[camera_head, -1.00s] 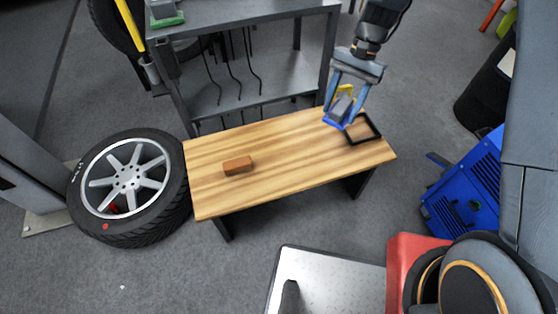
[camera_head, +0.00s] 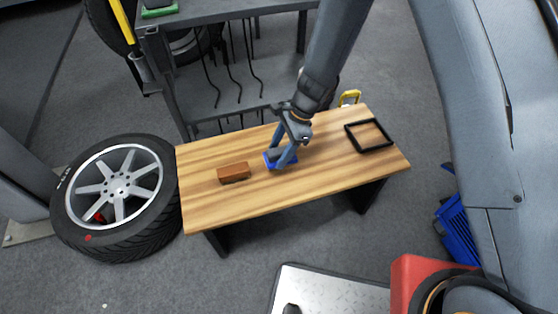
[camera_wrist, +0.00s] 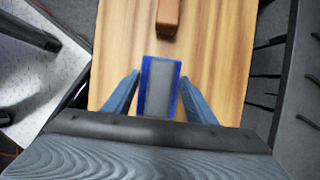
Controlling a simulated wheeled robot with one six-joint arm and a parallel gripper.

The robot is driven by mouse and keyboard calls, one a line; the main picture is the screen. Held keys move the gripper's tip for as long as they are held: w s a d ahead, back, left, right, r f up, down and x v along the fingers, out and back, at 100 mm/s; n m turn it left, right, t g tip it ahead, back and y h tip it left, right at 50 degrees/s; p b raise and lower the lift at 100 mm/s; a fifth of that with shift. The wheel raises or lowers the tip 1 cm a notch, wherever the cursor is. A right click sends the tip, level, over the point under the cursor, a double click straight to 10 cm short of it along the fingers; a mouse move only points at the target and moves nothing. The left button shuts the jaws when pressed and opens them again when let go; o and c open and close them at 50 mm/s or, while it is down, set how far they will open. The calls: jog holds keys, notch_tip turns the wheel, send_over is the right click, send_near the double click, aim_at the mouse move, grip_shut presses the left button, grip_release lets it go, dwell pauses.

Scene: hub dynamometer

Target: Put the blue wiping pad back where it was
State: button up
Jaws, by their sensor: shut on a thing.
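The blue wiping pad (camera_head: 275,155) has a grey block on top and a blue rim. My gripper (camera_head: 281,160) is shut on it over the middle of the wooden bench (camera_head: 220,202). In the wrist view the pad (camera_wrist: 159,88) sits between the two fingers (camera_wrist: 158,98). It is at or just above the bench top; I cannot tell whether it touches. A black square frame (camera_head: 351,140) lies on the right part of the bench, with bare wood inside it.
A brown block (camera_head: 233,173) lies on the bench just left of the pad, apart from it. A wheel (camera_head: 120,240) lies left of the bench. A grey shelf rack (camera_head: 170,88) with hanging hooks stands behind. The bench's front and left parts are clear.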

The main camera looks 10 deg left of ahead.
jog(key=shift+f+b, duration=0.3)
jog(key=shift+f, duration=1.75)
jog(key=shift+f, duration=0.15)
jog(key=o, duration=1)
jog(key=shift+o, duration=0.2)
